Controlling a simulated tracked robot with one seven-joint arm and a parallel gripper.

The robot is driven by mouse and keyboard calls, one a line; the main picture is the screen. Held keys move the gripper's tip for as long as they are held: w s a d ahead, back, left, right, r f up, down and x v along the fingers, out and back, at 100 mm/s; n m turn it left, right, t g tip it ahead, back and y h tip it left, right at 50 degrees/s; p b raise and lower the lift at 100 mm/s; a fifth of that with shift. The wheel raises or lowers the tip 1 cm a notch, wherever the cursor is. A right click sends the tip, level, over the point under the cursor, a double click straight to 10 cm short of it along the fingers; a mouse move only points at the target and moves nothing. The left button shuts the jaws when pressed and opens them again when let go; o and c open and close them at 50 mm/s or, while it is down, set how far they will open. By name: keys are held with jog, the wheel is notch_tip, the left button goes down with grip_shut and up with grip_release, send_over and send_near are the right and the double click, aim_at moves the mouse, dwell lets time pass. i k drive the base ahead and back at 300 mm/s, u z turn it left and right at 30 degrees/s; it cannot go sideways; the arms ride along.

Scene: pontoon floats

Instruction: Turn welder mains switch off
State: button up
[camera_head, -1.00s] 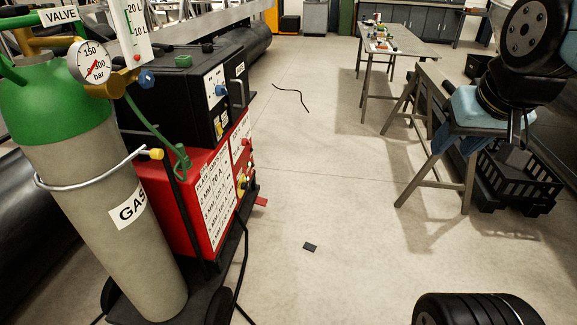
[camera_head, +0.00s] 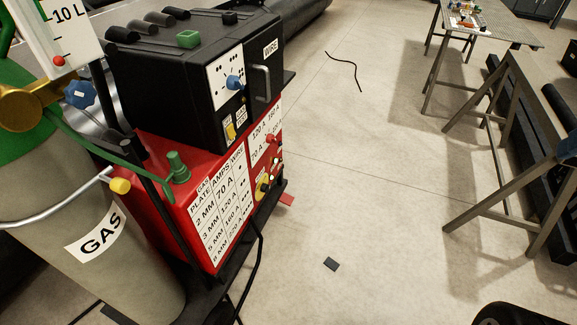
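The welder is a red cabinet (camera_head: 187,212) with a black wire feeder unit (camera_head: 160,88) on top. It stands at the left on a dark cart. On the red front face, low at the right, is a yellow round control (camera_head: 264,187) with a darker middle. Small red and other coloured knobs sit up and right of it. I cannot read which of these is the mains switch, nor its position. The feeder face has a blue knob (camera_head: 234,83) and a yellow switch (camera_head: 230,132). My gripper is not in view.
A black cable hangs beside the cart. A small dark plate (camera_head: 331,264) lies on the floor. Trestle tables (camera_head: 490,35) stand at the right.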

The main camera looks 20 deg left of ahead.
aim_at(265, 188)
jog(key=u, duration=0.3)
jog(key=i, duration=1)
jog(key=u, duration=0.5)
